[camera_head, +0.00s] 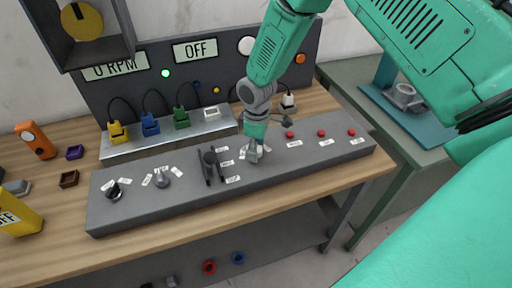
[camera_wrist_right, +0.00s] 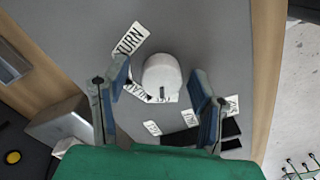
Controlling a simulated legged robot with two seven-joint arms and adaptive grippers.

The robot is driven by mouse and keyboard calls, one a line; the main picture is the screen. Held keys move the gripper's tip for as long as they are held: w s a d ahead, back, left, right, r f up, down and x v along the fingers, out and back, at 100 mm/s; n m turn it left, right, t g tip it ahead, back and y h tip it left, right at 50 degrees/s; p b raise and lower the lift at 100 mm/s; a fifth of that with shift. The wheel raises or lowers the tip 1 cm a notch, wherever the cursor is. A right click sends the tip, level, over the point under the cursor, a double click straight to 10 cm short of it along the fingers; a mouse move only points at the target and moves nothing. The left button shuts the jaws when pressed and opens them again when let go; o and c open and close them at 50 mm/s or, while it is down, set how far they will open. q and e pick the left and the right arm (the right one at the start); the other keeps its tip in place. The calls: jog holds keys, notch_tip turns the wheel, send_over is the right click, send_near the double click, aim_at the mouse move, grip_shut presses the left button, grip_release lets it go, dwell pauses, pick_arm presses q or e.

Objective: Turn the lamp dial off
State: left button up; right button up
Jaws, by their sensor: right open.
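A grey control panel (camera_head: 130,212) lies along the front of the wooden bench. A round pale dial (camera_wrist_right: 162,74) with a dark pointer mark stands on it, with white labels around it; one reads TURN. My right gripper (camera_head: 254,150) is low over the panel, between the black lever and the red buttons. In the right wrist view its fingers (camera_wrist_right: 158,98) are open, one on each side of the dial, with gaps to it. In the head view the gripper mostly hides this dial. The labels are too small to tell whether it is the lamp's. My left gripper is not in view.
A black lever (camera_head: 209,165), a grey knob (camera_head: 162,178) and a black knob (camera_head: 114,190) stand left of the gripper. Several red buttons (camera_head: 321,133) are to the right. Behind are coloured plugs (camera_head: 150,124) and an upright board reading 0 RPM and OFF (camera_head: 195,50).

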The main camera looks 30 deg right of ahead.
notch_tip(320, 180, up, 12)
dwell(0.5)
jog(key=shift+f, duration=0.1)
